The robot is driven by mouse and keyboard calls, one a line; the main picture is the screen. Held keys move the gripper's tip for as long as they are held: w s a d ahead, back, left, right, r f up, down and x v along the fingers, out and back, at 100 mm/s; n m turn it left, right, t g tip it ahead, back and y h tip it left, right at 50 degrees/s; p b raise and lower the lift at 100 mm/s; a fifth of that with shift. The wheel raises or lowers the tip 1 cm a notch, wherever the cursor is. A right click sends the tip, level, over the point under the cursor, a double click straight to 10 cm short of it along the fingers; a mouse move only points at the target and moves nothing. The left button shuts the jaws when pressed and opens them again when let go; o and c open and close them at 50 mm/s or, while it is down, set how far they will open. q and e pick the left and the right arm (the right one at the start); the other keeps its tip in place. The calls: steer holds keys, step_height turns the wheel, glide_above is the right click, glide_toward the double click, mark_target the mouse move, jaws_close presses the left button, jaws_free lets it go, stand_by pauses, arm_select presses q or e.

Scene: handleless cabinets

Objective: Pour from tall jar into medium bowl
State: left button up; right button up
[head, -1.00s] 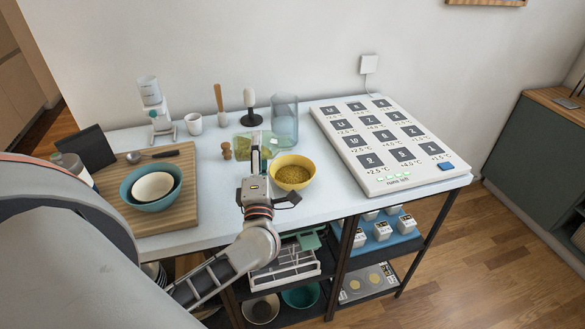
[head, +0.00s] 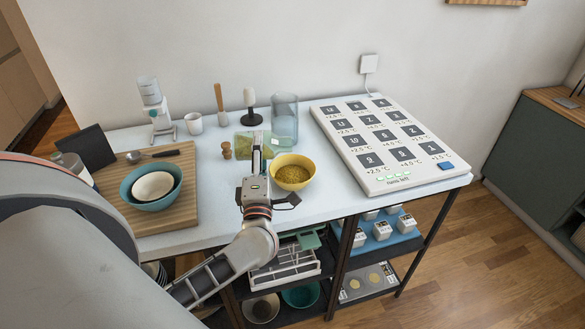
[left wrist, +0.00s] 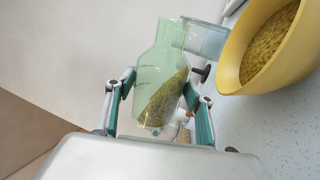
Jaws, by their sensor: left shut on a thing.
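My left gripper (head: 258,143) is shut on a clear green-tinted tall jar (head: 246,140), just left of and behind the medium bowl. In the left wrist view the jar (left wrist: 158,75) sits between the two fingers (left wrist: 160,104). Yellow-green grains lie slanted against one side of it. The yellow medium bowl (head: 310,166) stands on the table and holds a heap of similar grains; it also shows in the left wrist view (left wrist: 232,72). No grains are seen falling. The gripper hides part of the jar in the head view. My right gripper is not in view.
A clear blue-grey container (head: 285,117) stands behind the bowl. A small wooden shaker (head: 227,151) stands left of the jar. A white panel with dark squares (head: 385,145) lies to the right. A board (head: 182,212) with a teal bowl (head: 129,188) is on the left.

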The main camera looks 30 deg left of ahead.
arm_select(q)
steer(key=shift+w+d+m+h, duration=0.15)
steer(key=shift+m+h, duration=0.15)
steer(key=shift+m, duration=1)
stand_by(1.5)
steer(key=shift+w+d+r+m+t+h, duration=0.15)
steer(key=shift+r+m+t+h, duration=0.2)
steer(key=shift+m, duration=0.5)
steer(key=shift+d+r+m+t+h, duration=0.15)
steer(key=shift+r+m+h, duration=0.25)
steer(key=shift+m, duration=0.45)
stand_by(2.6)
steer(key=n, duration=0.1)
steer(key=f+n+y, duration=0.1)
steer(key=n, duration=0.1)
steer(key=shift+s+a+f, duration=0.2)
steer(key=shift+a+f, duration=0.1)
steer(key=shift+n+g+y, duration=0.25)
steer(key=shift+n+g, duration=0.05)
